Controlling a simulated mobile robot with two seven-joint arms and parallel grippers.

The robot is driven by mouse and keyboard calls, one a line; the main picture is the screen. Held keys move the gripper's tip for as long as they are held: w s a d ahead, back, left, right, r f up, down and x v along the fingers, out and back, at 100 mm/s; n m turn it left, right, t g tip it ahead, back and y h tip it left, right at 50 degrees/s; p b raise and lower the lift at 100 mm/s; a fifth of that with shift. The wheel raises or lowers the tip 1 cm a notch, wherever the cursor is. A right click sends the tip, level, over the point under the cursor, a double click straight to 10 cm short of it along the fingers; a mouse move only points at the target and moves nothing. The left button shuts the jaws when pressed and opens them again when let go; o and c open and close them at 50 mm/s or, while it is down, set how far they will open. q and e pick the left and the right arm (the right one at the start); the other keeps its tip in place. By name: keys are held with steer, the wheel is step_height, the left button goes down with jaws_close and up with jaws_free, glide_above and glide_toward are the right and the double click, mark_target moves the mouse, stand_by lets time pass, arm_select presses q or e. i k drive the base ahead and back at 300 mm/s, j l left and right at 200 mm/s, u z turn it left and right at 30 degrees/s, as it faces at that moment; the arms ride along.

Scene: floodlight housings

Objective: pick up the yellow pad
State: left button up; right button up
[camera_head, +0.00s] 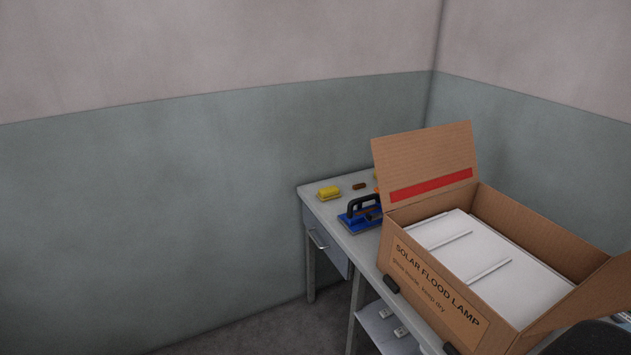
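A small yellow pad (328,193) lies on the far left corner of the grey table (327,208). Nothing touches it from above. A blue tool with a black handle (361,213) stands to its right and nearer to me, apart from it. Neither of my grippers can be made out in the head view.
A large open cardboard box (437,288) marked "SOLAR FLOOD LAMP", holding white panels (487,257), covers the table's near right part. Its raised flap (425,160) partly hides small orange items behind it. A small brown block (358,186) lies right of the pad. A wall (200,200) stands behind.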

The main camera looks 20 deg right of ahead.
mark_target(325, 195)
steer(key=i+j+z, duration=0.15)
steer(key=i+z, duration=0.25)
steer(key=i, duration=0.3)
steer(key=i+j+z, duration=0.35)
steer(key=i, duration=0.3)
steer(key=i+j+z, duration=0.4)
steer(key=i+j, duration=0.15)
steer(key=i, duration=0.1)
